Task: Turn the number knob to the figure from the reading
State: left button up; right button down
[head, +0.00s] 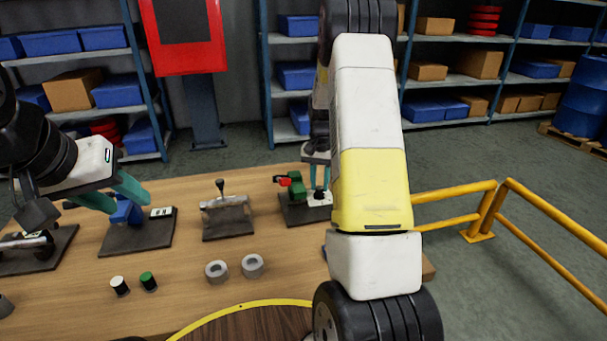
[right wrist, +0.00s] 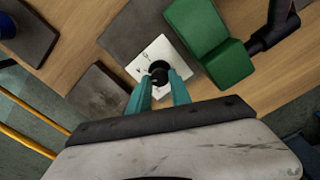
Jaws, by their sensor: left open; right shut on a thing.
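The black number knob (right wrist: 158,68) stands on a white plate (right wrist: 146,54) with small dark marks around it that are too small to read. In the head view the plate (head: 322,200) sits on a dark base beside a green housing (head: 297,186). My right gripper (right wrist: 160,82) is shut on the knob, its teal fingers on either side of it. In the head view my right arm hides part of this station. My left gripper (head: 130,204) is open at a blue device (head: 122,212); contact is unclear. A small white label (head: 161,212) with unreadable marks lies beside the device.
A lever unit (head: 226,216) stands between the two stations. Two grey rings (head: 234,268), a white-topped cylinder (head: 119,285) and a green-topped cylinder (head: 149,281) stand nearer on the wooden table (head: 190,310). A yellow rail (head: 545,210) is at the right.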

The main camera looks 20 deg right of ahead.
aim_at(320, 187)
jog(key=shift+m, duration=1.6)
jog(key=c, duration=1.2)
grip_release()
jog(key=shift+o, duration=0.2)
notch_tip(320, 187, up, 8)
jog(key=shift+f, duration=0.1)
